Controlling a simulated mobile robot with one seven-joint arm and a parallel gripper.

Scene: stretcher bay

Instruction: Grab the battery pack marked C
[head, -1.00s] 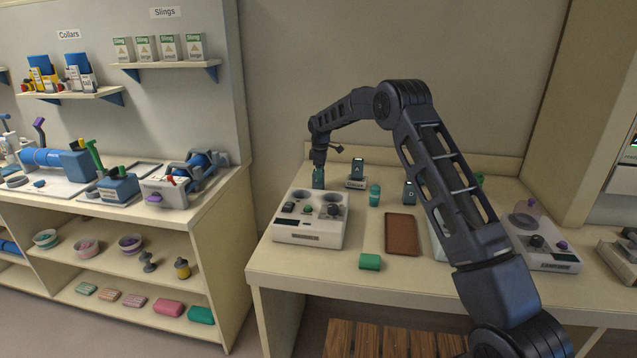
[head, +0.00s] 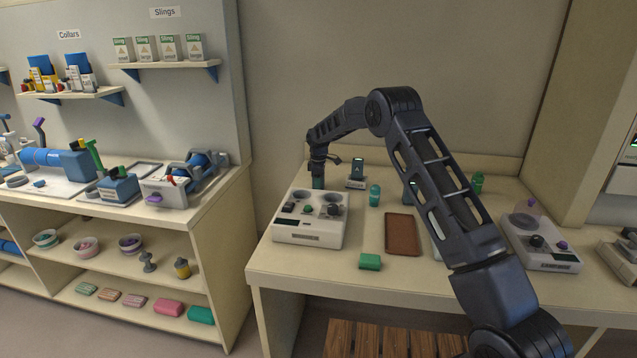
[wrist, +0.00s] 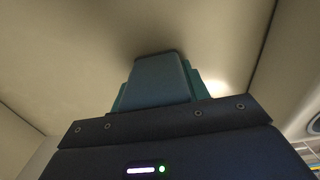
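In the wrist view a grey-blue block (wrist: 158,80) with teal edges fills the space before the gripper body. I cannot tell whether the teal is a held pack or part of the fingers, nor whether the fingers are closed. A dark upright device (head: 357,169) with a small lit face stands on a base to the right. No letter C is legible on anything.
A teal bottle (head: 375,196), a brown tray (head: 402,236) and a green block (head: 370,262) lie right of the unit. A green bottle (head: 477,183) and another white unit (head: 545,257) stand beyond my arm. The table's front left is clear.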

